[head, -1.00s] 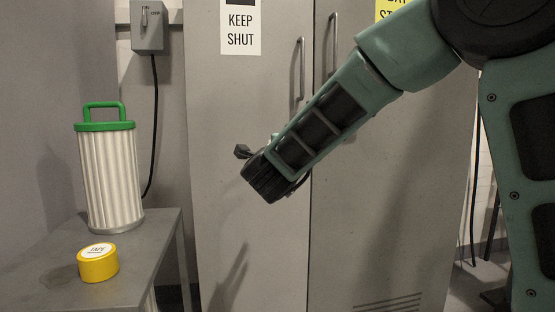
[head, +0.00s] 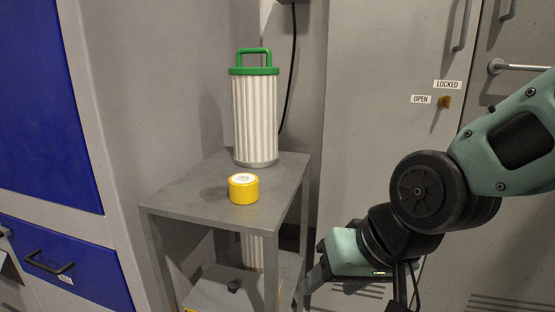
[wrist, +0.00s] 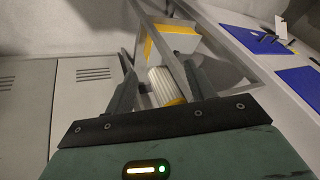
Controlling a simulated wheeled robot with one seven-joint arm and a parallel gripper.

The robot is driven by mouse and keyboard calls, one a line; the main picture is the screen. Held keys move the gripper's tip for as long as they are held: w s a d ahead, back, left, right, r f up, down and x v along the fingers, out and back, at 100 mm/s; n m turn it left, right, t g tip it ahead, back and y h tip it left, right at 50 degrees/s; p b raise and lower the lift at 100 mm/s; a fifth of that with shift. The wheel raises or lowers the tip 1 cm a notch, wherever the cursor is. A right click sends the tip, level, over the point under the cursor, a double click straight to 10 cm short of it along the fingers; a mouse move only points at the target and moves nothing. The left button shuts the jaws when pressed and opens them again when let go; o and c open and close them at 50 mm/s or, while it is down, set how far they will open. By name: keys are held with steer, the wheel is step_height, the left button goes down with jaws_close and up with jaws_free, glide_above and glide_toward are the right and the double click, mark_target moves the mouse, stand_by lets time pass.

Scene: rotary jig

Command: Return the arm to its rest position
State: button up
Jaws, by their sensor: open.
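My arm is bent at the right of the head view, in front of the grey cabinet. My gripper (head: 345,255) hangs low there, just right of the grey stand, partly cut off by the bottom edge. In the wrist view the two fingers of my gripper (wrist: 157,65) are spread apart with nothing held. A pale ribbed cylinder (wrist: 163,87) shows beyond them, and I cannot tell its distance.
A white pleated filter with a green handle (head: 255,115) and a yellow tape roll (head: 243,190) stand on the grey stand (head: 185,195). A lower shelf (head: 215,290) holds another pleated piece. The cabinet (head: 385,110) is behind; a blue drawer (head: 60,265) is left.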

steer(key=s+d+f+n+g+h+p, duration=0.2)
steer(key=s+d+n+g+h, duration=0.3)
steer(key=s, duration=0.6)
step_height(320, 180, up, 24)
steer(key=d+t+y+p, duration=0.1)
steer(key=p, duration=2.2)
steer(key=shift+n+p, duration=0.3)
steer(key=shift+p, duration=0.1)
steer(key=shift+r, duration=0.1)
